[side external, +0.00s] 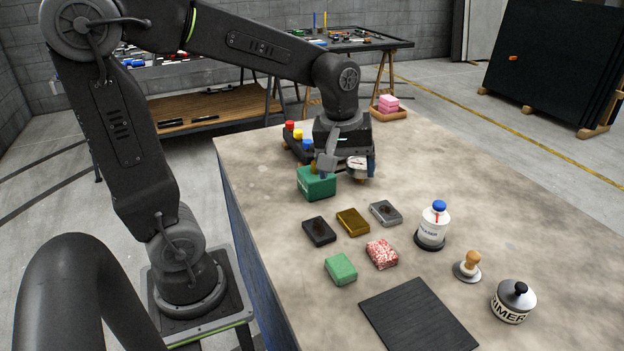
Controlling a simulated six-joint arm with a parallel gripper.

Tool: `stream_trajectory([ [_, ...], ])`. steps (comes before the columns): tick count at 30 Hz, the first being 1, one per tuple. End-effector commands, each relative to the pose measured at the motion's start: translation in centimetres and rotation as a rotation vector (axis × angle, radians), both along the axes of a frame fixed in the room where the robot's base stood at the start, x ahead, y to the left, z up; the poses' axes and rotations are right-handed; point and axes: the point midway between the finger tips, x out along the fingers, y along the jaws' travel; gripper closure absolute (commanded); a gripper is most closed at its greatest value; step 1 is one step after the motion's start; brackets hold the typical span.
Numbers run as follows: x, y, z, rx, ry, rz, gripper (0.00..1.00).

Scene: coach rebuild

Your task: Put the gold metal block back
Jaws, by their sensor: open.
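The gold metal block (352,222) lies flat on the worktop, between a dark block (319,230) on its left and a grey block (386,212) on its right. My gripper (347,168) is open and points down farther back on the worktop, behind the gold block and apart from it. A green box (317,185) stands at the gripper's left finger. A small pale round item (358,163) shows near the right finger, partly hidden by the gripper. I cannot tell whether the fingers touch either one.
A green block (341,269) and a red-and-white speckled block (382,254) lie in front. A dark mat (418,318) is at the front edge of view. A white bottle (433,226), a wooden-knobbed stamp (468,266) and a primer tin (513,301) stand right. Coloured caps (298,134) sit behind.

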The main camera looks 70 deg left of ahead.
Motion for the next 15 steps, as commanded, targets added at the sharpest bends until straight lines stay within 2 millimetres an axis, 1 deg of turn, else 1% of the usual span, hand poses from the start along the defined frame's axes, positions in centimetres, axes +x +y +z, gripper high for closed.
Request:
stream_trajectory([
  [1, -1.7, -1.0, 1.0, 0.028, -0.047, -0.129, 0.22],
  [3, -3.8, -2.1, 1.8, 0.075, -0.1, -0.317, 0.22],
  [6, -6.6, -3.4, 2.5, 0.147, -0.17, -0.56, 0.22],
  [9, -8.7, -4.2, 2.6, 0.216, -0.222, -0.755, 0.22],
  [12, -10.1, -4.7, 2.5, 0.27, -0.259, -0.888, 0.22],
  [15, -10.8, -5.0, 2.4, 0.301, -0.277, -0.961, 0.22],
])
